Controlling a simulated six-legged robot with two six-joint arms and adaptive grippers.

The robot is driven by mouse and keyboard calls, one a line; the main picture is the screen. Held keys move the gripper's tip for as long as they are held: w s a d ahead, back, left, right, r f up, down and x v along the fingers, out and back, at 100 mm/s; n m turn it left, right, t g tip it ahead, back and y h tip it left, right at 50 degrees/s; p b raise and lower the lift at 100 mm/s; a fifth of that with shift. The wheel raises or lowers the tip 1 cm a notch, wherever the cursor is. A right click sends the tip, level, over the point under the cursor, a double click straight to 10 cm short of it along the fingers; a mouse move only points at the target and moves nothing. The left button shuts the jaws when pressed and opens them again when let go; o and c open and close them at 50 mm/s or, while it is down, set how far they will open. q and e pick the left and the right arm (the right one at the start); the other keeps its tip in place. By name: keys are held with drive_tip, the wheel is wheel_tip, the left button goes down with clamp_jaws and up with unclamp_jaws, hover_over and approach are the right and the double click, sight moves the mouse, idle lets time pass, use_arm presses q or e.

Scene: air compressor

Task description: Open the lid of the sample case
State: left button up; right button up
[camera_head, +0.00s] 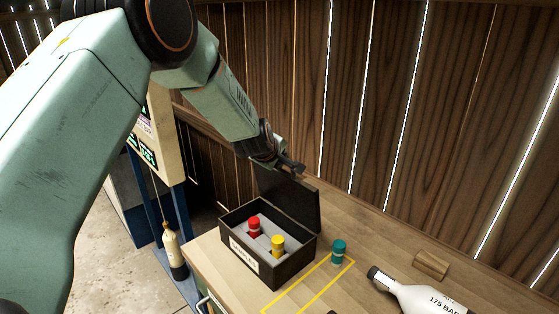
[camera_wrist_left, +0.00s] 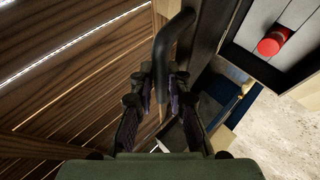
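The sample case (camera_head: 287,267) is a black box with a white label on its front, standing on the wooden bench. Its dark lid (camera_head: 292,199) is raised and stands roughly upright at the back. A red-capped vial (camera_head: 254,227) and a yellow-capped vial (camera_head: 278,246) stand in the grey insert. My left gripper (camera_head: 290,168) is at the lid's top edge. In the left wrist view its fingers (camera_wrist_left: 163,82) are closed around a dark curved handle (camera_wrist_left: 178,32). The red cap (camera_wrist_left: 273,42) shows there too. My right gripper is not in view.
A green-capped vial (camera_head: 339,251) stands by a yellow taped outline (camera_head: 314,274), right of the case. A white bottle (camera_head: 428,298) and a small wooden block (camera_head: 431,265) lie further right. A plank wall (camera_head: 400,110) rises close behind. A panel (camera_head: 156,135) stands at left.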

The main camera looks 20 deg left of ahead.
use_arm(q)
drive_tip(key=o, duration=0.4)
drive_tip(key=shift+d, duration=0.15)
drive_tip(key=shift+s, duration=0.1)
drive_tip(key=v, duration=1.2)
